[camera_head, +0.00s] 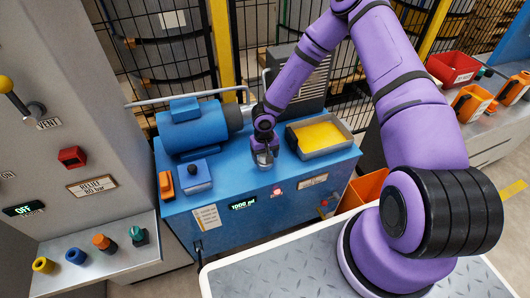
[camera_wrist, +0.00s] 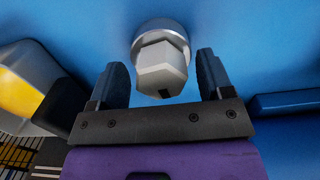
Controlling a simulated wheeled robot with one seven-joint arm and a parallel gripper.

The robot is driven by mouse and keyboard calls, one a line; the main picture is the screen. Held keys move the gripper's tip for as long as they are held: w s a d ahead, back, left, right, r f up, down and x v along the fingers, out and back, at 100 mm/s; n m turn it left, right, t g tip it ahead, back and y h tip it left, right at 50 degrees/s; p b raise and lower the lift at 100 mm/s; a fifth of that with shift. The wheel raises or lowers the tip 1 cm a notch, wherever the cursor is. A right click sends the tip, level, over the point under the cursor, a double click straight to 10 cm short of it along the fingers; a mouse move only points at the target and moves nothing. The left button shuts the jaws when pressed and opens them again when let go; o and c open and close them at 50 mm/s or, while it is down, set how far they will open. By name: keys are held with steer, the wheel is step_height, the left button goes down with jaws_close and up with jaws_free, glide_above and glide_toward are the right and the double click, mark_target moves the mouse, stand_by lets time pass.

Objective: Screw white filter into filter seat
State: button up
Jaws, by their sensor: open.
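The white filter (camera_wrist: 161,68), with a faceted head, stands between the two dark fingers of my gripper (camera_wrist: 161,76) in the wrist view. The grey metal filter seat (camera_wrist: 158,27) rings its far end on the blue surface. The filter is at the seat, but how deep it sits cannot be told. My gripper is open, with a visible gap between each finger and the filter. In the head view my gripper (camera_head: 264,158) is low over the top of the blue unit (camera_head: 225,212), and it hides most of the filter and seat.
A tray of yellow material (camera_head: 345,148) stands right of my gripper. A blue motor (camera_head: 194,130) lies behind left. A small blue box (camera_head: 195,177) and an orange item (camera_head: 166,185) stand at the left. A wire fence (camera_head: 150,50) rises behind.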

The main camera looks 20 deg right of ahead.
jaws_close()
steer(key=m, duration=0.5)
steer(key=shift+d+m, duration=0.1)
steer(key=shift+m, duration=0.2)
steer(key=shift+s+m, duration=0.1)
steer(key=shift+m, duration=1.2)
steer(key=shift+m, duration=1.2)
steer(key=m, duration=0.5)
steer(key=shift+s+y, duration=0.1)
steer(key=shift+y, duration=0.2)
steer(key=shift+m, duration=0.5)
